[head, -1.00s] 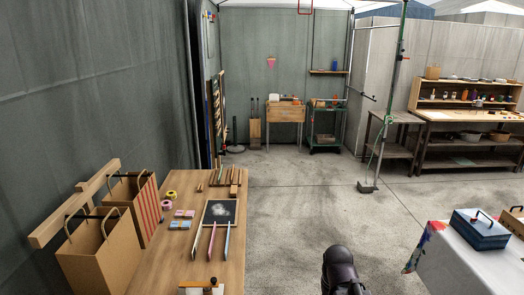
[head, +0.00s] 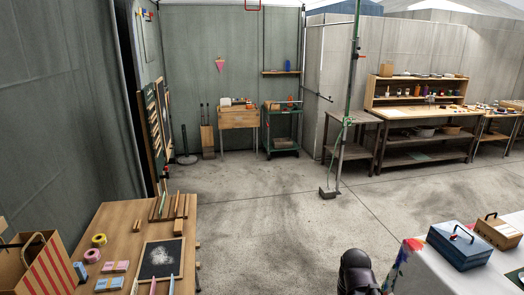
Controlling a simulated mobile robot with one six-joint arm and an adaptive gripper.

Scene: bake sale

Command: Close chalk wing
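At the left wall stands an upright board seen nearly edge-on, with a slatted, wood-toned panel (head: 153,128) and a dark wood-framed panel (head: 166,105) beside it. The two panels seem to stand at an angle to each other. I cannot tell for sure which is the chalk wing, nor how far it is swung out. A dark rounded part of my own arm shows at the bottom edge. My gripper's fingers do not show, and nothing of mine is near the panels.
A wooden table (head: 112,222) with a small slate (head: 160,258), sticks and tape rolls stands in front of the panels. A black-based stand (head: 187,158) is behind them. Open floor (head: 260,210) lies in the middle. A green pole (head: 348,110) and a cloth-covered table (head: 425,268) are right.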

